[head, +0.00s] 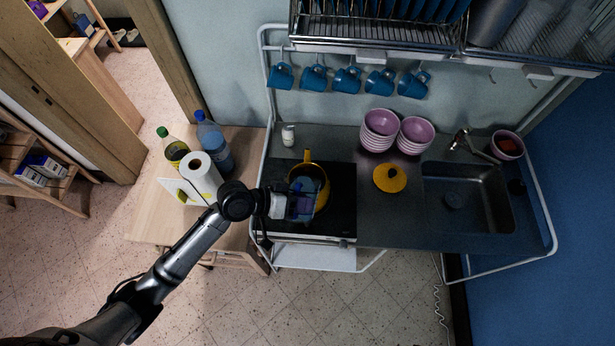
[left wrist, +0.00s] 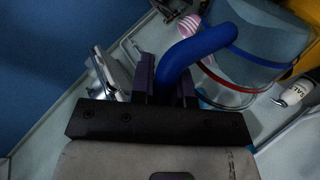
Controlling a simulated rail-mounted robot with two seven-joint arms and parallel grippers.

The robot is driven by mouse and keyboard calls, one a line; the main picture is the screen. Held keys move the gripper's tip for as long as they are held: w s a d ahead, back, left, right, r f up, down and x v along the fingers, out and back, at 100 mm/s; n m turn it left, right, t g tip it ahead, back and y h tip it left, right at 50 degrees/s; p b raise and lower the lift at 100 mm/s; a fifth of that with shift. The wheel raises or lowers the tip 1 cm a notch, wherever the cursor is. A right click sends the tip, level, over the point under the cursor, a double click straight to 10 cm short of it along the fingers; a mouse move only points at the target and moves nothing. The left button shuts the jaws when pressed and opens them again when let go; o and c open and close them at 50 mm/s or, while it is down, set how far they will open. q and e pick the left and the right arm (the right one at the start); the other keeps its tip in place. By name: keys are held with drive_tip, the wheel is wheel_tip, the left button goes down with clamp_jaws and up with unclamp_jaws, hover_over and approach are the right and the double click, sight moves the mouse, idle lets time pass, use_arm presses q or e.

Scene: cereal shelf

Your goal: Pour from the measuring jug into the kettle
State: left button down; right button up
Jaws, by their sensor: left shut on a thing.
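My left gripper (head: 299,205) is shut on the blue handle of the measuring jug (head: 307,185). In the left wrist view the purple fingers (left wrist: 168,80) close around this handle, and the jug's clear body (left wrist: 262,42) with red lines lies beyond. The jug is over the yellow kettle (head: 323,197), which stands on the black hob and is partly hidden by it. A yellow patch at the right edge of the left wrist view looks like the kettle (left wrist: 306,62). The kettle's yellow lid (head: 389,179) lies on the counter to the right. I cannot tell whether liquid is flowing.
A white salt shaker (head: 288,135) stands behind the hob. Pink bowls (head: 380,130) are stacked near the wall, with a sink (head: 468,198) to the right. Paper towel (head: 202,180) and bottles (head: 213,145) stand on the wooden table at left. Blue mugs (head: 347,80) hang above.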

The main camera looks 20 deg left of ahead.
sight(305, 192)
use_arm(q)
drive_tip(key=shift+w+a+r+n+g+p, duration=0.1)
drive_tip(key=shift+w+r+n+g+p, duration=0.1)
drive_tip(key=shift+w+n+g+p, duration=0.4)
idle(1.2)
drive_tip(key=shift+w+a+f+n+g+b, duration=0.15)
drive_tip(key=shift+w+f+b, duration=0.15)
drive_tip(key=shift+w+f, duration=0.15)
drive_tip(key=shift+w+a+f+n+g+b, duration=0.15)
drive_tip(key=shift+w+f+b, duration=0.15)
drive_tip(key=shift+w, duration=0.2)
idle(1.0)
drive_tip(key=shift+w+p, duration=0.3)
drive_tip(key=shift+w, duration=0.1)
idle(0.4)
